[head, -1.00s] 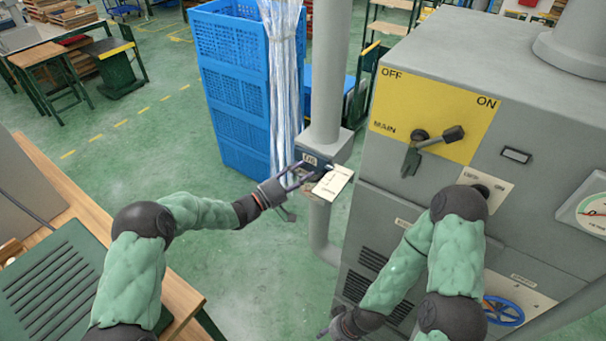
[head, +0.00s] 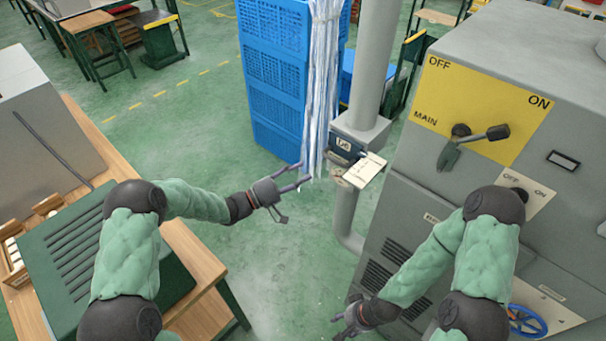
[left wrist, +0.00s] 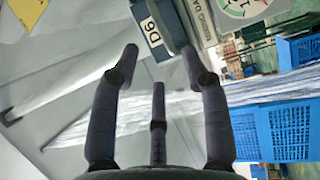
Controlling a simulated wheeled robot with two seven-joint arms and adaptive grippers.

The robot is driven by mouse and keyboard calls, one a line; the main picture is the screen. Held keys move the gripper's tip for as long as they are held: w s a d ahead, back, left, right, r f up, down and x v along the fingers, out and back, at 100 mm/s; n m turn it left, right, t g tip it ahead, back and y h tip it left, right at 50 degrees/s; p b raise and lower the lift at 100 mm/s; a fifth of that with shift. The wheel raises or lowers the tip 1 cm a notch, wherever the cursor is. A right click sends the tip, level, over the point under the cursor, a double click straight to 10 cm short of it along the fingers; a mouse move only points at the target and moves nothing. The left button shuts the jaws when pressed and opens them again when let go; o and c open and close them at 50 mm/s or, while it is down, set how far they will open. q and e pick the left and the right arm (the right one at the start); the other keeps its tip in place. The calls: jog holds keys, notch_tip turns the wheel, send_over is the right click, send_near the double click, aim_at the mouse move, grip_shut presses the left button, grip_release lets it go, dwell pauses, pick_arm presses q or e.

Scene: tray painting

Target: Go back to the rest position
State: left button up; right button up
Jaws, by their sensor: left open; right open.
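My left gripper (head: 296,200) is open and empty in the head view, in the air left of and below the small dark box (head: 347,146) on the grey post. In the left wrist view its spread fingers (left wrist: 160,54) point toward that box, which carries a "D6" label (left wrist: 152,32), with nothing between them. A pale printed card (head: 365,169) sticks out from the box, apart from the gripper. My right gripper (head: 346,326) is open, low at the bottom edge of the head view beside the grey cabinet, with its fingers only partly clear.
The grey cabinet (head: 405,212) with a yellow MAIN switch panel (head: 477,105) fills the right. Blue crates (head: 275,75) and hanging plastic strips (head: 322,90) stand behind my left gripper. A wooden bench (head: 190,250) is at left. Green floor between is open.

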dwell(0.3)
pick_arm(q)
jog(key=s+d+f+g+y+b, duration=0.1)
jog(key=s+d+f+g+y, duration=0.1)
jog(key=s+f+g, duration=0.5)
jog(key=s+d+f+g+y+b, duration=0.1)
jog(key=s+d+f+g+y, duration=0.15)
jog(key=s+f, duration=0.8)
jog(key=s+a+f+m+y+b, duration=0.1)
jog(key=s+a+f+y, duration=0.2)
jog(key=s+f, duration=0.3)
jog(key=s+a+f+m+y+b, duration=0.2)
jog(key=s+a+f+y, duration=0.2)
jog(key=s+f, duration=0.3)
jog(key=shift+s+f+y, duration=0.3)
jog(key=shift+f+y, duration=0.55)
jog(key=shift+f, duration=2.05)
pick_arm(e)
jog(key=shift+f, duration=2.75)
pick_arm(q)
jog(key=shift+a+g, duration=0.15)
jog(key=shift+g, duration=0.1)
jog(key=shift+c, duration=0.7)
pick_arm(e)
jog(key=shift+c, duration=1)
